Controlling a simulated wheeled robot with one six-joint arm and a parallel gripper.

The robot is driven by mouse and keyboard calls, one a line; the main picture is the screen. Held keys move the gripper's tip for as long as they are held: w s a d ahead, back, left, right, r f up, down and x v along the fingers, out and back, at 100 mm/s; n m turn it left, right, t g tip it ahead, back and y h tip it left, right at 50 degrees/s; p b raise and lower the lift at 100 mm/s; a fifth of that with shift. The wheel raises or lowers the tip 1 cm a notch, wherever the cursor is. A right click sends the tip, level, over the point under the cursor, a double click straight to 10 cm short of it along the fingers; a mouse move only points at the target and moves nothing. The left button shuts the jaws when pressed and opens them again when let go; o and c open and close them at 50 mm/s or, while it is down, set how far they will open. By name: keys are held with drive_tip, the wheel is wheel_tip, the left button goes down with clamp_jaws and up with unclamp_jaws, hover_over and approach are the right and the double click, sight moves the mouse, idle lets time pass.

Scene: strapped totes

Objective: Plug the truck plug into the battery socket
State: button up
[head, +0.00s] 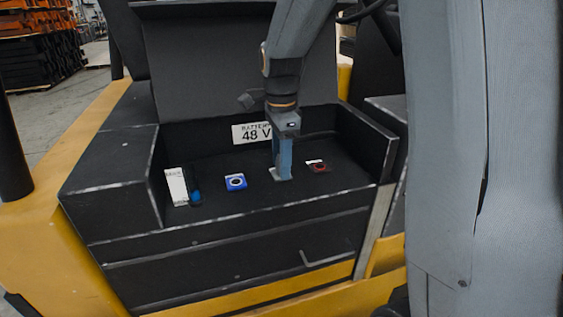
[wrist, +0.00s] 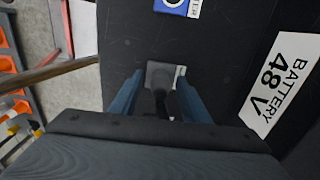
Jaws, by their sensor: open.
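My gripper (head: 283,174) points down into the black battery compartment, its blue fingers near the floor. In the wrist view my gripper (wrist: 160,80) is open, one finger on each side of a grey block with a dark stem (wrist: 159,76), which looks like the plug. I cannot tell whether the fingers touch it or whether it is seated in a socket. A grey patch (head: 274,174) shows beside the fingertips in the head view. A blue socket (head: 236,182) lies to the left, also at the wrist view's top (wrist: 173,4). A dark red socket (head: 318,168) lies to the right.
A white label (head: 176,187) with a dark and blue piece (head: 195,197) stands at the compartment's left. The "BATTERY 48 V" sign (head: 254,133) is on the back wall. The compartment's front wall (head: 240,223) and raised lid (head: 205,62) bound the space.

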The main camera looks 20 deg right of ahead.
clamp_jaws()
drive_tip(key=shift+r, duration=0.1)
drive_tip(key=shift+r+p, duration=2.85)
drive_tip(key=shift+r, duration=0.1)
drive_tip(key=shift+r, duration=0.1)
wheel_tip(320, 180, up, 6)
drive_tip(key=p, duration=0.5)
